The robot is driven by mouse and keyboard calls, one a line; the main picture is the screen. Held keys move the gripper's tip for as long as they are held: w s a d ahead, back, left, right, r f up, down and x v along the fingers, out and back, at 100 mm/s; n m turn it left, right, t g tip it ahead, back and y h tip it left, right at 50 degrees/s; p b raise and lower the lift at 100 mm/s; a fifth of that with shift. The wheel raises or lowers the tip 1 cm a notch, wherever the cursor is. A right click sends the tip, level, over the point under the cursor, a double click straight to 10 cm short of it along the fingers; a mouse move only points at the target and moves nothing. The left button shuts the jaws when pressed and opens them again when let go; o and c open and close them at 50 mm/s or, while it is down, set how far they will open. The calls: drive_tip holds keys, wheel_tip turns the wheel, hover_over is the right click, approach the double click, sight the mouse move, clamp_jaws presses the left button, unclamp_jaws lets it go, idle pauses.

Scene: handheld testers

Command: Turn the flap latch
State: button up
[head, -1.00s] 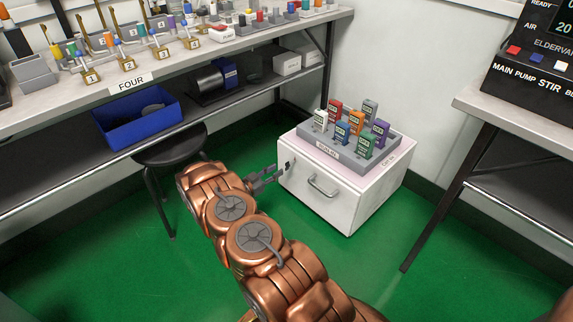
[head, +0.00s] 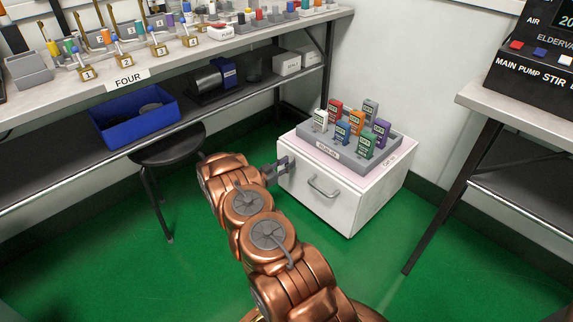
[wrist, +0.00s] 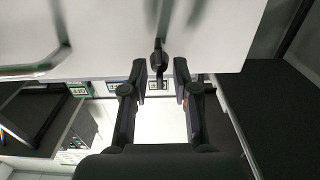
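A white cabinet (head: 330,207) stands on the floor with a grey bar handle (head: 322,187) on its front. In the wrist view the small dark flap latch (wrist: 158,57) is on the white front (wrist: 110,30), between the tips of my gripper (wrist: 159,73). The two fingers are apart, with a gap on each side of the latch; contact is not visible. In the head view my gripper (head: 280,169) is at the upper left of the cabinet front and hides the latch there.
A grey tray (head: 335,151) of several coloured testers sits on the cabinet. A black stool (head: 170,148) and a bench (head: 215,48) with a blue bin (head: 135,120) are at left. A table (head: 520,115) stands at right. Green floor in front of the cabinet is free.

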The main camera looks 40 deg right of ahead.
clamp_jaws()
